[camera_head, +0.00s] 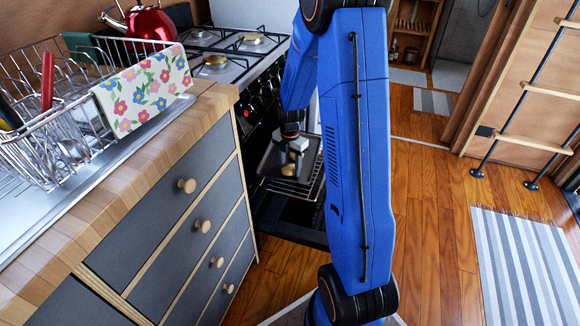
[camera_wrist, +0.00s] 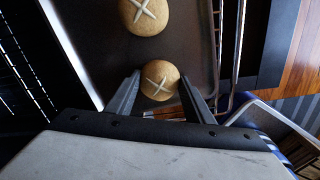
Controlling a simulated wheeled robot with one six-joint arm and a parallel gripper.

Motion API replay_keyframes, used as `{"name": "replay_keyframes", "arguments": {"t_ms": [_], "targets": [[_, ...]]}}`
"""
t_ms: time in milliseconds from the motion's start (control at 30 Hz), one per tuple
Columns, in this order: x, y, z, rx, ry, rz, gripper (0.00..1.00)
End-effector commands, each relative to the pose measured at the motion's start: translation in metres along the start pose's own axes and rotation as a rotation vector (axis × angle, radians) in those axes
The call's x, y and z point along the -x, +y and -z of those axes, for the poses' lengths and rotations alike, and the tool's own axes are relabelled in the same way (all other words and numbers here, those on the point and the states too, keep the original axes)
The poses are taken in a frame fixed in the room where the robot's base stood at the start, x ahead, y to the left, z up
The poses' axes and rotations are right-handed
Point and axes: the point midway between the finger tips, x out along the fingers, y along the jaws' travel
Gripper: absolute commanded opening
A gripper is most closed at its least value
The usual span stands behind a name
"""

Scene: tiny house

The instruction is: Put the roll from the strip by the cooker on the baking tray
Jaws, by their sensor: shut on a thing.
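My gripper (camera_wrist: 158,92) is shut on a round brown roll (camera_wrist: 160,80) with a pale cross on top; one finger is on each side of it. The dark baking tray (camera_wrist: 85,45) lies below, and a second crossed roll (camera_wrist: 143,15) sits on it beyond the fingers. I cannot tell whether the held roll touches the tray. In the head view my gripper (camera_head: 298,148) points down over the tray (camera_head: 271,158) at the open oven. A roll (camera_head: 288,170) shows beneath it, too small to tell which one. My blue arm hides part of the cooker.
Wire rack bars (camera_wrist: 240,45) run beside the tray. The open oven door (camera_head: 290,232) is below the tray. A wooden counter (camera_head: 130,165) with a dish rack (camera_head: 55,150) stands at left. The wooden floor (camera_head: 430,240) at right is clear up to a striped rug (camera_head: 530,265).

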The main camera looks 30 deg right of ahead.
Motion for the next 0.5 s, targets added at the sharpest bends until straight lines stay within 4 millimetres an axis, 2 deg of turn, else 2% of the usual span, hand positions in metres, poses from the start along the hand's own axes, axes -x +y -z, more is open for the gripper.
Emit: {"name": "replay_keyframes", "arguments": {"t_ms": [300,333,400,500], "targets": [[-0.0019,0.0002,0.0001,0.000,-0.001,-0.001,0.26],[-0.0021,0.0002,0.0001,0.000,-0.001,-0.001,0.50],[-0.0018,0.0003,0.0000,0.000,-0.001,-0.001,0.67],[-0.0018,0.0003,0.0000,0.000,-0.001,-0.001,0.67]]}}
